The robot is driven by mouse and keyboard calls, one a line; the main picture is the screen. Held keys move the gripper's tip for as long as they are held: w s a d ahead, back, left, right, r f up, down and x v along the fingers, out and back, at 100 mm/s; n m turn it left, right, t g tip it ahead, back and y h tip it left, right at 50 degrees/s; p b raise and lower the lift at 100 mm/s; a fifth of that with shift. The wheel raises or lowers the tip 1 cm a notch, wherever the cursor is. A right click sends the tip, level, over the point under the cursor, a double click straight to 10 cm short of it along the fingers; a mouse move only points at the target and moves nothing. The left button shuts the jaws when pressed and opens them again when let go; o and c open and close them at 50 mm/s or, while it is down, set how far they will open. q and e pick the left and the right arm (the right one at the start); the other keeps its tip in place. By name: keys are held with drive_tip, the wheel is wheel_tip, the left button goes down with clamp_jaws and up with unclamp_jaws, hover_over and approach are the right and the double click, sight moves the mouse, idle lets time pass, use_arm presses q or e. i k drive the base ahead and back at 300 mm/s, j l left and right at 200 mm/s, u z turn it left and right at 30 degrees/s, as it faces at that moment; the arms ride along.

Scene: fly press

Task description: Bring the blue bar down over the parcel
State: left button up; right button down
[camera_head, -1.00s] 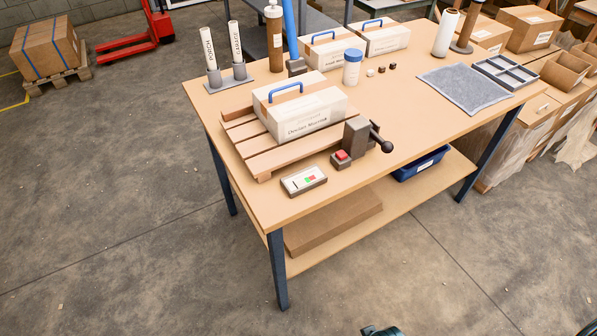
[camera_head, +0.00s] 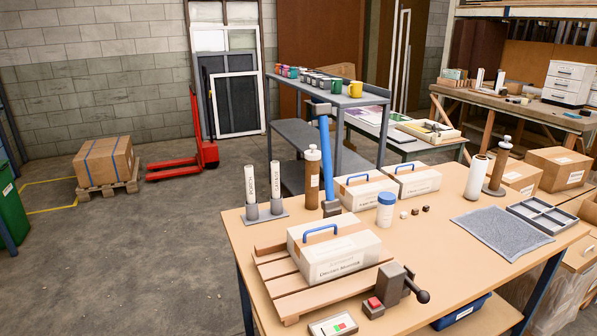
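The blue bar (camera_head: 326,160) stands upright behind the parcel, rising from a dark grey pivot block (camera_head: 331,208) at the table's back edge. A grey piece caps its top. The parcel (camera_head: 335,252), a pale and brown box with a blue handle, sits on a slatted wooden platform (camera_head: 279,277). The bar is apart from the parcel. In front of the platform stands a grey latch block (camera_head: 390,284) with a black ball-ended lever (camera_head: 418,293). Neither of my grippers shows.
Two similar boxes (camera_head: 365,193) (camera_head: 415,181), a blue-lidded jar (camera_head: 385,211) and a brown cylinder (camera_head: 312,176) stand near the bar. A red-button box (camera_head: 373,307) and a control panel (camera_head: 333,325) lie in front. A grey mat (camera_head: 502,222) lies right.

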sight(322, 110)
drive_tip(key=z, duration=0.25)
drive_tip(key=i+j+z, duration=0.1)
drive_tip(key=j+z, duration=0.45)
drive_tip(key=z, duration=0.15)
drive_tip(key=j+z, duration=0.5)
drive_tip(key=j, duration=0.4)
drive_tip(key=k+j+z, duration=0.1)
drive_tip(key=j, duration=0.5)
drive_tip(key=j+z, duration=0.15)
drive_tip(key=j, duration=0.4)
drive_tip(key=k+j+z, duration=0.1)
drive_tip(key=j, duration=0.45)
drive_tip(key=k+j, duration=0.1)
drive_tip(key=j, duration=0.55)
drive_tip(key=k+j, duration=0.15)
drive_tip(key=j, duration=0.2)
